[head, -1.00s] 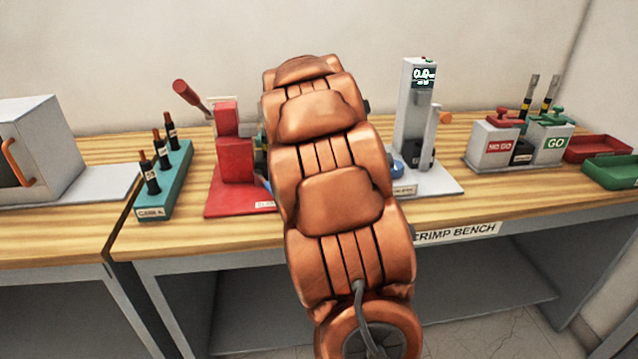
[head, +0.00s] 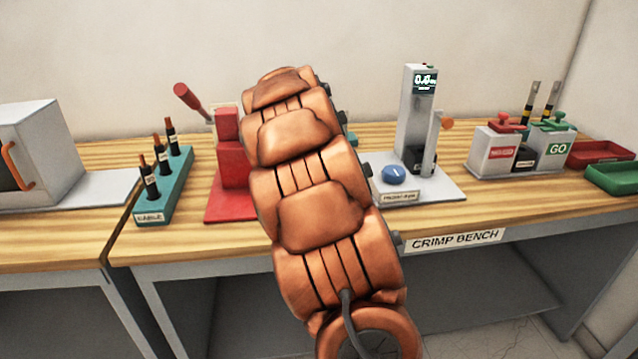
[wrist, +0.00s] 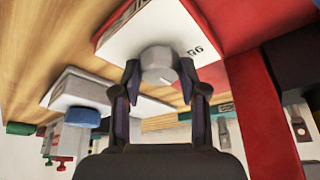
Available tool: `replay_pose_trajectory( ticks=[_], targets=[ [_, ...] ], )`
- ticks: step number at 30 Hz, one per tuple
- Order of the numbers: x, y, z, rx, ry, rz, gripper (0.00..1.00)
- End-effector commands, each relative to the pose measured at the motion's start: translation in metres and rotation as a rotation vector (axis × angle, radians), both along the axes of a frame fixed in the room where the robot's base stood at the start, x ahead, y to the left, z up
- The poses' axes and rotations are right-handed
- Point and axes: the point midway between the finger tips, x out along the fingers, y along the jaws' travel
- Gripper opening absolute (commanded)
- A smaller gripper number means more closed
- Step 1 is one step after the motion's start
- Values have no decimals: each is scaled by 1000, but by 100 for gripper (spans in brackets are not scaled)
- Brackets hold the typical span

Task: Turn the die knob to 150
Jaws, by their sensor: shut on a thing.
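The die knob (wrist: 158,60) is a grey round knob on a white plate (wrist: 125,35) with dark markings, one like 95, in the wrist view. Other markings are hidden or unreadable. My gripper (wrist: 160,74) has one finger on each side of the knob and is shut on it. The plate belongs to the red crimp press (head: 228,150), seen in the head view with a red-handled lever. My arm hides the knob, the gripper and the press's right part there.
A grey tester with a blue knob (head: 394,174) and a lit display (head: 425,80) stands right of the arm. A teal cable rack (head: 165,187) stands left of the press. NO GO and GO blocks (head: 550,145) and trays (head: 610,178) are at the right.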

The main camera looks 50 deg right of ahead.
Motion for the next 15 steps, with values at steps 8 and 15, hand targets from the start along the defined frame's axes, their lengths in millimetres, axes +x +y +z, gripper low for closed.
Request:
replay_pose_trajectory(
  ticks=[8,15],
  targets=[
    [0,0,-1,3,2,1,64],
    [0,0,0,1,2,1,68]
  ],
)
